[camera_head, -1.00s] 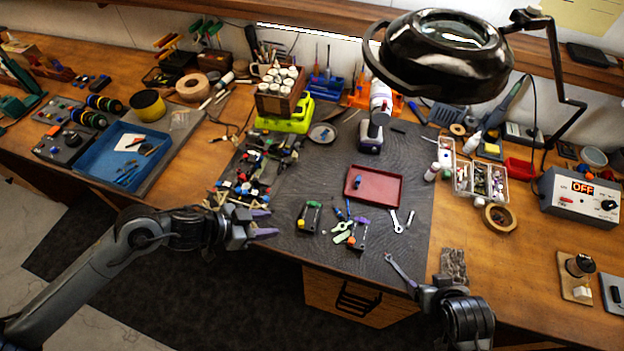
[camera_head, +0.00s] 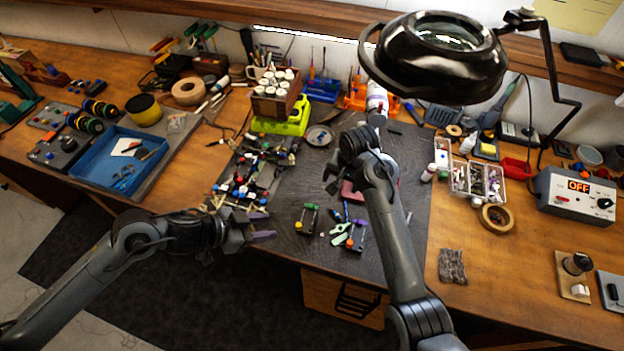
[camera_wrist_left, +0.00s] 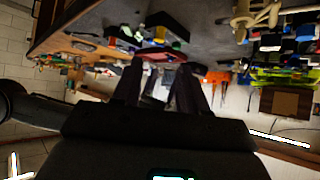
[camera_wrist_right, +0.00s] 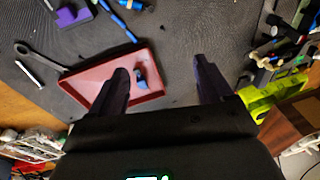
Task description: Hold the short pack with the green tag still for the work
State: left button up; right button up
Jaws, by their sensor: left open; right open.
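A short dark pack with a green tag (camera_head: 308,219) lies on the grey mat near its front edge, with a yellow bit at its near end. A second dark pack with a purple tag (camera_head: 357,236) lies to its right; its purple end shows in the right wrist view (camera_wrist_right: 72,14). My left gripper (camera_head: 264,225) is open and empty, left of the green-tag pack and apart from it.
The red tray (camera_wrist_right: 142,92) holds a small blue part. A pale green piece (camera_head: 340,234) lies between the packs. Clutter (camera_head: 245,180) covers the mat's left side. A lamp head (camera_head: 435,75) hangs above the back right. Bare mat lies around the green-tag pack.

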notch_tip(320, 180, up, 3)
jog(key=n+g, duration=0.1)
jog(key=g, duration=0.1)
send_over(313, 202)
jog(key=s, duration=0.2)
jog(key=h, duration=0.1)
jog(key=shift+a+f, duration=0.1)
jog(key=shift+f, duration=5.15)
jog(key=shift+c, duration=0.3)
jog(key=c, duration=1.2)
pick_arm(q)
jog(key=shift+o, duration=0.5)
